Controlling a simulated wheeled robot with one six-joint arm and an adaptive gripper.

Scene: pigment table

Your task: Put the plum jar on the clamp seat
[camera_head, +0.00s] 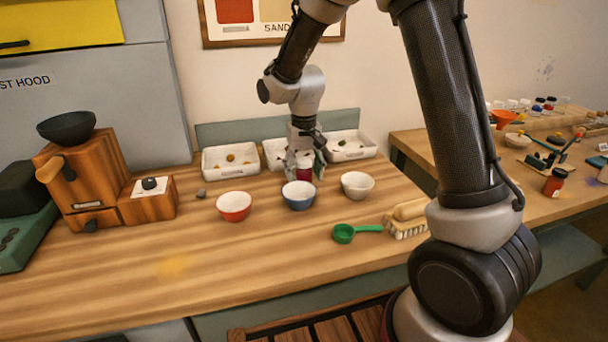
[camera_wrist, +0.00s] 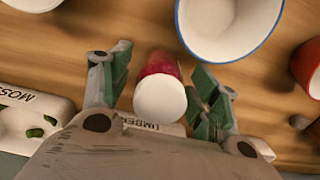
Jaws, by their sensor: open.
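A plum-red jar with a pale round top (camera_wrist: 160,68) stands between the green-padded fingers of my gripper (camera_wrist: 161,78) in the wrist view. The fingers are open, with a gap on both sides of the jar. In the head view the jar (camera_head: 305,173) shows as a dark red patch at my gripper (camera_head: 305,166), just behind the blue bowl (camera_head: 299,195). A device with a dark green base (camera_head: 545,160) stands on the right table; it may hold the clamp seat, but it is too small to tell.
Labelled white trays (camera_head: 231,162) line the back of the table. A red bowl (camera_head: 234,206) and a white bowl (camera_head: 357,186) flank the blue one. A green scoop (camera_head: 345,233) and brush (camera_head: 405,223) lie front right. A dark-lidded red jar (camera_head: 554,183) stands on the right table.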

